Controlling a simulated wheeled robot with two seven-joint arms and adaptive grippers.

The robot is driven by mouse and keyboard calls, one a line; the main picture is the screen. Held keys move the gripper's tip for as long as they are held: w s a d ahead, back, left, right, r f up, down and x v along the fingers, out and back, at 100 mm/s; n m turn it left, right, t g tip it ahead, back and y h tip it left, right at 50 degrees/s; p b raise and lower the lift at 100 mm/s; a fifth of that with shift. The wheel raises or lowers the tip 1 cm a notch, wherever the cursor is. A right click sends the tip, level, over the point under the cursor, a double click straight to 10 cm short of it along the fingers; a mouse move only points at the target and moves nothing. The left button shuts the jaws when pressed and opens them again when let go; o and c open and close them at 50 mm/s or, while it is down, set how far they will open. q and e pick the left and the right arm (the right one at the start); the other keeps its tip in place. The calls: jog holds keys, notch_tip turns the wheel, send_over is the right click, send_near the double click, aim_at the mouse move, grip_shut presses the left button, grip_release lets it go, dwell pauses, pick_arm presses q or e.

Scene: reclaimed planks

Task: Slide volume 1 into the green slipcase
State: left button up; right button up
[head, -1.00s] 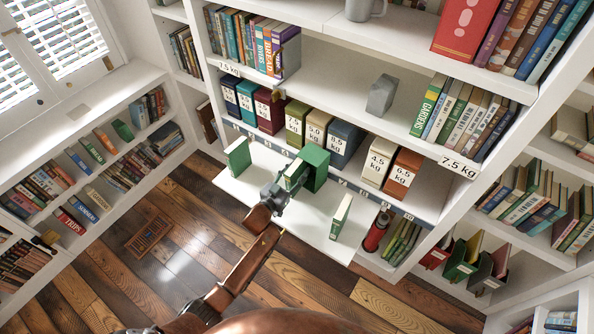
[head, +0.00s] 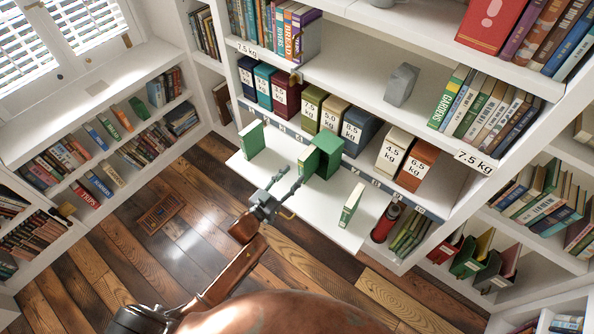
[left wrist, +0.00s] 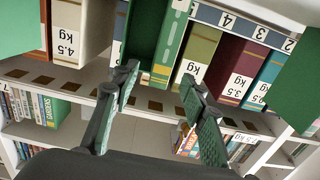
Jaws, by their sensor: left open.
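A green book (head: 308,162) stands upright on the white pull-out board, against or partly in the darker green slipcase (head: 329,152); I cannot tell how deep it sits. In the left wrist view, the green book with gold bands (left wrist: 170,48) shows its spine, with the dark slipcase (left wrist: 146,32) to its left. No volume number is readable. My left gripper (head: 288,179) is open and empty, just in front of the book. Its fingers (left wrist: 158,80) spread on either side of the spine in the wrist view, apart from it. My right gripper is out of view.
Other green books stand on the board (head: 240,163), one at the left (head: 251,140) and one at the right (head: 351,205). Weight-labelled boxes (head: 357,131) line the shelf behind. A red cylinder (head: 386,222) stands right of the board. Bare board lies between the books.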

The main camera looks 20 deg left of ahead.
aim_at(300, 161)
pick_arm(q)
jog(key=shift+s, duration=0.1)
jog(key=shift+c, duration=0.4)
jog(key=shift+c, duration=0.7)
jog(key=shift+a+r+m, duration=0.15)
jog(key=shift+m, duration=0.35)
jog(key=shift+c, duration=0.8)
jog(key=m, duration=0.2)
jog(key=r+m, duration=0.1)
jog(key=m, duration=0.3)
jog(key=shift+s+a+r, duration=0.25)
jog(key=shift+a+r, duration=0.05)
jog(key=shift+a, duration=0.1)
jog(key=c, duration=0.5)
jog(key=m, duration=0.2)
jog(key=r+m, duration=0.1)
jog(key=m, duration=0.2)
jog(key=shift+s+a+p, duration=0.2)
jog(key=shift+p, duration=0.2)
grip_shut()
jog(key=shift+w+d+r+m+p, duration=0.1)
jog(key=shift+w+d+m, duration=0.35)
jog(key=shift+m, duration=3.2)
jog(key=shift+w+d+r+m+p, duration=0.15)
jog(key=shift+w+m, duration=0.6)
jog(key=shift+m, duration=2.95)
jog(key=shift+w+d+f+m+p, duration=0.1)
jog(key=shift+w+d+m, duration=0.4)
jog(key=shift+m, duration=3.15)
